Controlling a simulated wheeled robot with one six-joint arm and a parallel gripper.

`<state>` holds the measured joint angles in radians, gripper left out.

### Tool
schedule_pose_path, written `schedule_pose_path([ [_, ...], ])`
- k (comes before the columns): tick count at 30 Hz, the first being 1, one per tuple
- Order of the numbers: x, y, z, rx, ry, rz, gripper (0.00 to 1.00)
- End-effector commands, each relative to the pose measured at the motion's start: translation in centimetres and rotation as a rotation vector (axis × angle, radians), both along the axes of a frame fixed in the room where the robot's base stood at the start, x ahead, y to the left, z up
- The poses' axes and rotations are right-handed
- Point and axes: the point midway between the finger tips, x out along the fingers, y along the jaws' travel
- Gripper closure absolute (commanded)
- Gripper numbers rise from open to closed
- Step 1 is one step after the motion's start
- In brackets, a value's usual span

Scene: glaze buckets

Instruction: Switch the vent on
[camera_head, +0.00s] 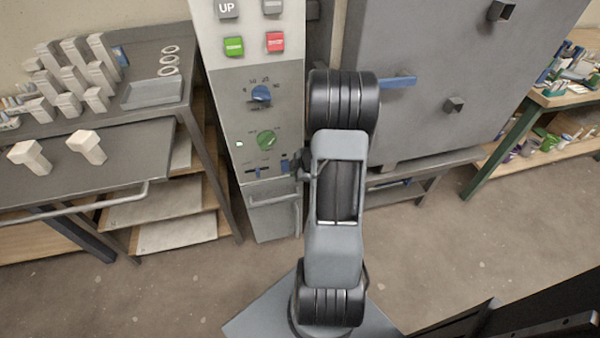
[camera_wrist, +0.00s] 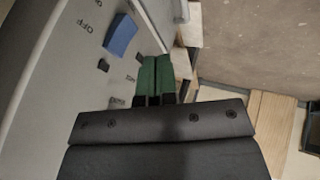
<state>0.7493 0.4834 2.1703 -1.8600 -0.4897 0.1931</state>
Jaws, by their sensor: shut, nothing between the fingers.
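The grey control panel (camera_head: 228,110) stands upright left of my arm. I cannot read which control is the vent's. My gripper (camera_wrist: 157,60) is shut and empty, its two green fingers together beside the panel, just below and right of the blue part. Contact cannot be told. In the head view my arm mostly hides the gripper.
Above the knobs are a green button (camera_head: 233,46) and a red button (camera_head: 275,42). A large grey cabinet (camera_head: 440,60) stands behind my arm to the right. A table with pale blocks (camera_head: 85,145) is at left. Open floor (camera_head: 440,260) lies at right.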

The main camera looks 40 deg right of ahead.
Motion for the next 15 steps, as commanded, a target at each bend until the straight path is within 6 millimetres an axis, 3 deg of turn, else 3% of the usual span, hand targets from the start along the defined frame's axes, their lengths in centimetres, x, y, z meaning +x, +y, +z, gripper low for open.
schedule_pose_path([
  [1, 0.6, 0.2, -1.5, 0.001, 0.001, 0.004, 1.00],
  [7, 2.4, 0.6, -4.3, 0.000, 0.000, 0.002, 1.00],
  [15, 5.1, -0.7, -4.7, 0.000, -0.001, 0.002, 1.00],
])
